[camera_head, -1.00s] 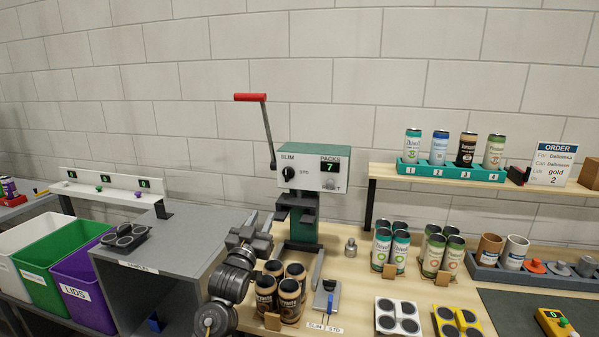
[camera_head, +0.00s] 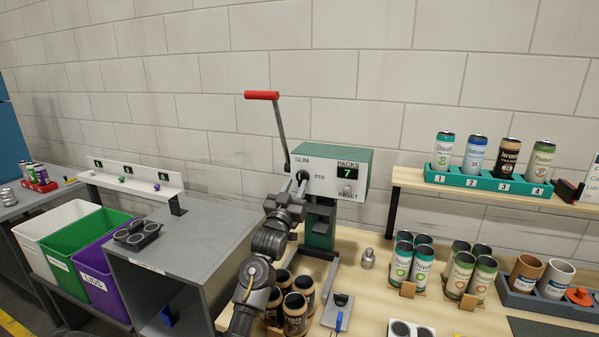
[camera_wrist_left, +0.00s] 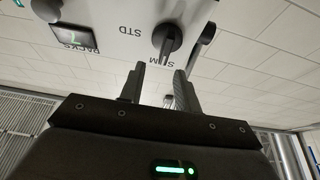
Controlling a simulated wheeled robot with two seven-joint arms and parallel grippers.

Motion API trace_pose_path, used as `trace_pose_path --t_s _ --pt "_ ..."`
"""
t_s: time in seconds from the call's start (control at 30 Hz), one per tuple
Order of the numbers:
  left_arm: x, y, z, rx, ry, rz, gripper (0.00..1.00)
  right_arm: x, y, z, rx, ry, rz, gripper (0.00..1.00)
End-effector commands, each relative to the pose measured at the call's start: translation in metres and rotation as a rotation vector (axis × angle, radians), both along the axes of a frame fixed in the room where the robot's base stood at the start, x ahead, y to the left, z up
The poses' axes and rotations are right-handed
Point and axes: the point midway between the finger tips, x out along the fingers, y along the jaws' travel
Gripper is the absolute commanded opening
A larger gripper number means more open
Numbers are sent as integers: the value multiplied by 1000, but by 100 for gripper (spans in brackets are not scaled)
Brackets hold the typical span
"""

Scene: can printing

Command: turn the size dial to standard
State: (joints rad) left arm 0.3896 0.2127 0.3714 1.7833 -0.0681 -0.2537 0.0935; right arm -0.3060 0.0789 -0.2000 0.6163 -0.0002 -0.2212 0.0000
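The black size dial (camera_head: 302,175) is on the white front of the green-topped machine (camera_head: 340,165), between the SLIM and STD labels. In the left wrist view, which is upside down, the dial (camera_wrist_left: 168,40) shows large, and its bar runs toward the SLIM label. My left gripper (camera_head: 296,187) is just in front of the dial and partly covers it in the head view. In the left wrist view its two fingers (camera_wrist_left: 158,82) are apart with nothing between them, and the dial is just beyond their tips. My right gripper is not in view.
A lever with a red handle (camera_head: 262,95) rises beside the dial. The display (camera_head: 347,172) reads 7. Brown cans (camera_head: 296,310) stand below my left arm. A grey shelf unit (camera_head: 185,245) is at left, and green-and-white cans (camera_head: 422,262) are at right.

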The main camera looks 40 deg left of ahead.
Motion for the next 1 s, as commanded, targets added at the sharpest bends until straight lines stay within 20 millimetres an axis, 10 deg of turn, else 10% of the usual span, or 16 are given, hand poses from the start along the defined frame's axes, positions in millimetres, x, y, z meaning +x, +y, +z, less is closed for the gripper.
trace_pose_path --t_s 0.67,1.0 --pt "39 16 17 1 0 3 33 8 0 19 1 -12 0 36" --pt "39 16 16 0 2 3 0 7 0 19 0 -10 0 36"
